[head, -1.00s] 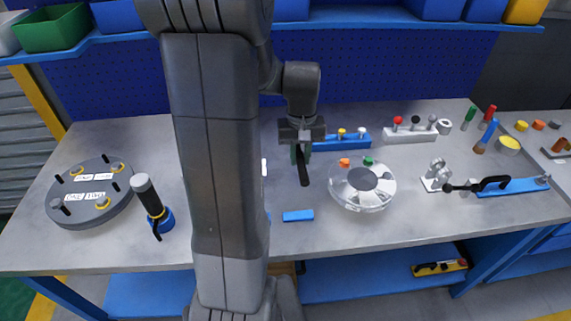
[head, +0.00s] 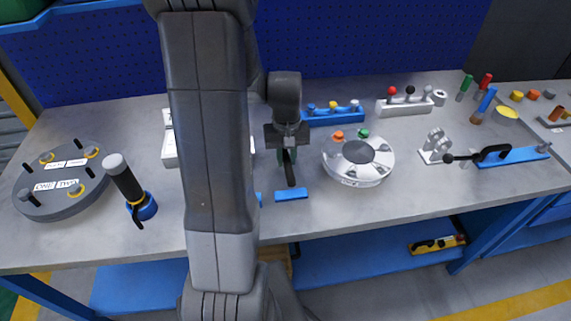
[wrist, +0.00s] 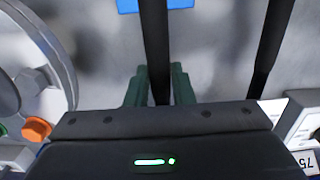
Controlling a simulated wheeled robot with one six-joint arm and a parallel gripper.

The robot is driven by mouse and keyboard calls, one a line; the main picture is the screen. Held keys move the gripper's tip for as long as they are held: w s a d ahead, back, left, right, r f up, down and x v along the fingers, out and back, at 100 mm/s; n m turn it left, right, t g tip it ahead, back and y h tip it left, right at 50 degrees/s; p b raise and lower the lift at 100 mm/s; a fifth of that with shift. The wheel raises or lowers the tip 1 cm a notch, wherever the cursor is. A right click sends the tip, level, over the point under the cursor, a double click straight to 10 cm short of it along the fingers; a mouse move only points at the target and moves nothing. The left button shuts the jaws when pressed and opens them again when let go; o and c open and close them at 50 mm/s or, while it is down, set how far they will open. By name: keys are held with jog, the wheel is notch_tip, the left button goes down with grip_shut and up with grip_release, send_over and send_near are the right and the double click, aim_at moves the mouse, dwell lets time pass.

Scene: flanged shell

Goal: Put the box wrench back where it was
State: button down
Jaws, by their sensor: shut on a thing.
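The box wrench (head: 290,174) is a dark bar hanging below my gripper (head: 287,155) in the head view. In the wrist view the wrench (wrist: 155,45) runs up between the green fingertips of my gripper (wrist: 158,88), which is shut on it. Its far end is cut off by the top edge there. A blue block (head: 291,194) lies on the bench just below the wrench's tip in the head view; a blue piece (wrist: 170,4) also shows at the top of the wrist view. I cannot tell whether the wrench touches it.
A round flanged shell (head: 358,160) sits right of my gripper. A blue rack (head: 333,116) with small knobs stands behind. A dark round plate (head: 62,185) and a black-handled tool (head: 126,182) are at left. The bench front right of the blue block is clear.

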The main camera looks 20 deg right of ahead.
aim_at(286, 156)
jog(key=shift+f, duration=2.05)
jog(key=shift+f, duration=0.2)
jog(key=c, duration=1.3)
grip_release()
jog(key=shift+o, duration=0.2)
jog(key=shift+r, duration=0.1)
jog(key=r, duration=1.2)
jog(key=shift+w+r, duration=0.15)
jog(key=shift+w, duration=0.05)
jog(key=shift+o, duration=0.3)
